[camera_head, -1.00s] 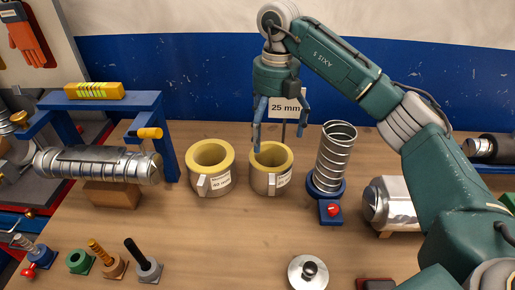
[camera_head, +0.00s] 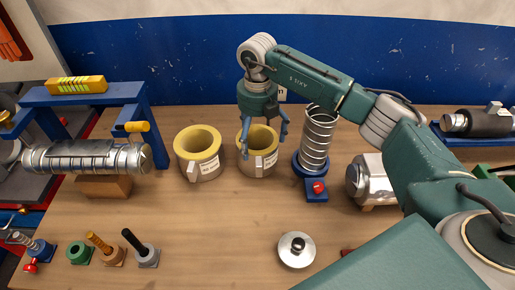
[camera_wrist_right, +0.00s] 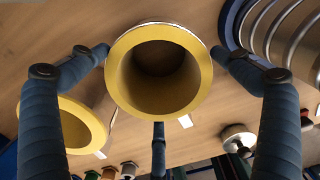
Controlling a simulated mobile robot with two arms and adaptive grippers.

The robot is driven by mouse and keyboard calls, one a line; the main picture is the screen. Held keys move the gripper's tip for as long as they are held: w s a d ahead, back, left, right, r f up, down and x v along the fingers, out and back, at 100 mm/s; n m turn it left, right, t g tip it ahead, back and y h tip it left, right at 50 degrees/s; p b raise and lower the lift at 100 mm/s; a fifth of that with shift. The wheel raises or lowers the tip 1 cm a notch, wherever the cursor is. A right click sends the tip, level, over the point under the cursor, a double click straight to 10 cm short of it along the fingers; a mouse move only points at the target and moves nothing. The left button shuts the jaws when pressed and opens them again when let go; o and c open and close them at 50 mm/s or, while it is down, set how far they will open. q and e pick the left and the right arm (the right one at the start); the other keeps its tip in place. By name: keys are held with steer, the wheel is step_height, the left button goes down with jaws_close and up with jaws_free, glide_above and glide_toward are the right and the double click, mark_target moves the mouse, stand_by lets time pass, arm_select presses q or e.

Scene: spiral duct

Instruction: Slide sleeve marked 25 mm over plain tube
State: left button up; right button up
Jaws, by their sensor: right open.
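Two pale sleeves with thick yellow linings stand upright on the bench: a left one (camera_head: 199,142) and a right one (camera_head: 263,164). Their labels are too small to read. My right gripper (camera_head: 264,140) points down over the right sleeve, fingers spread around its rim, open and holding nothing. In the right wrist view the sleeve's yellow ring (camera_wrist_right: 118,72) sits centred between the fingers (camera_wrist_right: 160,75); contact cannot be told. An upright spiral metal tube (camera_head: 318,140) stands in a blue holder to the right. Which part is the plain tube is unclear. My left gripper is out of view.
A ribbed metal duct (camera_head: 85,158) lies under a blue frame (camera_head: 85,95) at left. A metal cylinder (camera_head: 373,175) lies right of the spiral tube. The bench middle is clear.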

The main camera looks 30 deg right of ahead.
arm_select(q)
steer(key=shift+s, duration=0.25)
arm_select(e)
steer(key=shift+f, duration=0.1)
steer(key=shift+c, duration=1.3)
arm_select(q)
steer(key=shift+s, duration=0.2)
arm_select(e)
steer(key=c, duration=1.1)
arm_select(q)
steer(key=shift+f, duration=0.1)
arm_select(e)
steer(key=shift+c, duration=0.2)
